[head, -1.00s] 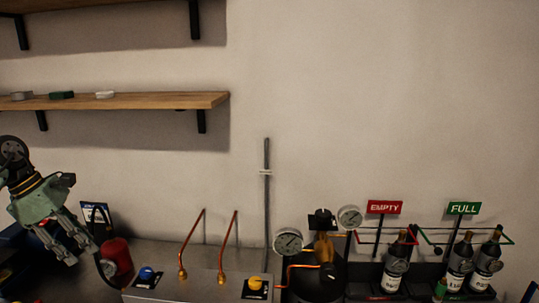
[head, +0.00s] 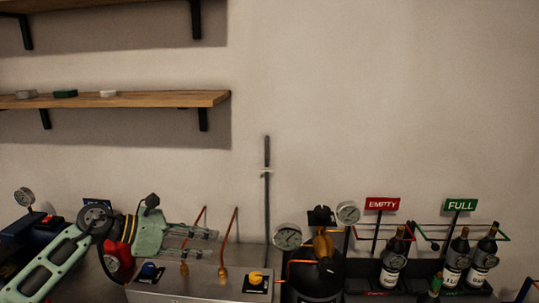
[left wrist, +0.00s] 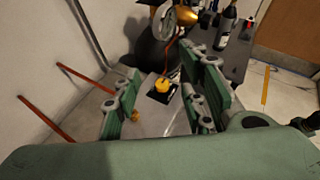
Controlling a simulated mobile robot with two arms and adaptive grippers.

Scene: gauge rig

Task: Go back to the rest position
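My left gripper (head: 214,245) points right over the grey metal rig (head: 205,287) at the counter's back. Its two green fingers are apart with nothing between them, as the left wrist view (left wrist: 170,85) also shows. A yellow knob (head: 256,278) on the rig lies right of the fingertips and appears beyond them in the left wrist view (left wrist: 162,87). A blue knob (head: 149,271) lies below the gripper's body. Two copper pipes (head: 228,240) rise behind the fingers; the gripper partly hides them. My right gripper is not in view.
A dark tank with pressure gauges (head: 288,236) stands to the right. Beyond it, bottles (head: 394,262) stand under red EMPTY (head: 382,204) and green FULL (head: 461,205) signs. A red object (head: 118,260) sits behind my arm. The wall above is clear right of the wooden shelves (head: 130,99).

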